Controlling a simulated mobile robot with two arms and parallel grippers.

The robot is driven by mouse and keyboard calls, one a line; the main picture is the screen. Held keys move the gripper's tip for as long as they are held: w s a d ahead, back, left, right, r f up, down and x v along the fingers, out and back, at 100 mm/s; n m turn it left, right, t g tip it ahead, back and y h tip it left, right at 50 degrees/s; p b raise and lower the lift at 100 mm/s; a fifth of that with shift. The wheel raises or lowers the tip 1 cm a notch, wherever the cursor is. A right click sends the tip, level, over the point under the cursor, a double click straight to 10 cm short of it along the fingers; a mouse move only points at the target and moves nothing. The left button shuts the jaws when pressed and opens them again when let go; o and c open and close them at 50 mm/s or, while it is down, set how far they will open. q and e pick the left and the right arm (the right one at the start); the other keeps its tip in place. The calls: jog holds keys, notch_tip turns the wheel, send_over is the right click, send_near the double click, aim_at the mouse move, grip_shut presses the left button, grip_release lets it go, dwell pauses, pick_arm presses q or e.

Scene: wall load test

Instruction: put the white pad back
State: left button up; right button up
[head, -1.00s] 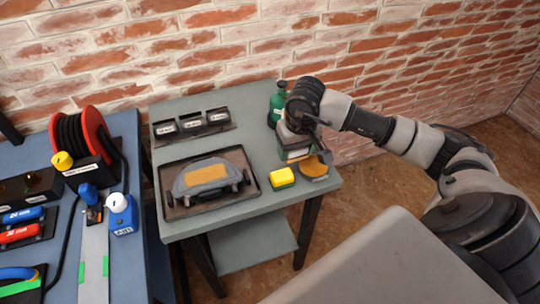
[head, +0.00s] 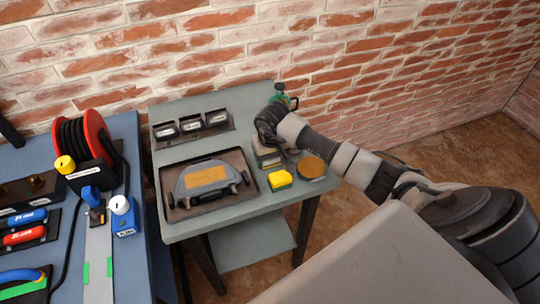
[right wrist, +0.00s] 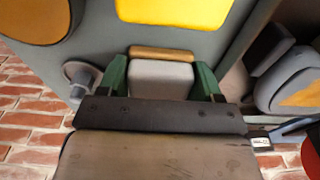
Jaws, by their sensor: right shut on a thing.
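My right gripper (head: 268,161) is low over the right part of the grey-green table, left of the round orange disc. In the right wrist view its green fingers (right wrist: 161,82) stand on both sides of the white pad (right wrist: 160,78), which looks pale grey there, and are shut on it. A tan strip (right wrist: 162,52) shows just beyond the pad. In the head view the wrist and gripper body mostly hide the pad. I cannot tell whether the pad touches the table. My left gripper is out of view.
A yellow sponge (head: 280,180) and the orange disc (head: 311,167) lie close by. A tray (head: 176,212) holding a grey part is to the left. A green bottle (head: 281,94) is partly behind my arm.

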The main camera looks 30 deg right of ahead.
aim_at(271, 159)
jog(key=o, duration=0.4)
jog(key=shift+f, duration=0.15)
jog(key=o, duration=0.5)
jog(key=shift+c, duration=0.2)
notch_tip(271, 159, up, 12)
jog(key=s+b, duration=0.1)
jog(key=shift+s+a+r, duration=0.15)
jog(key=shift+s+r, duration=0.05)
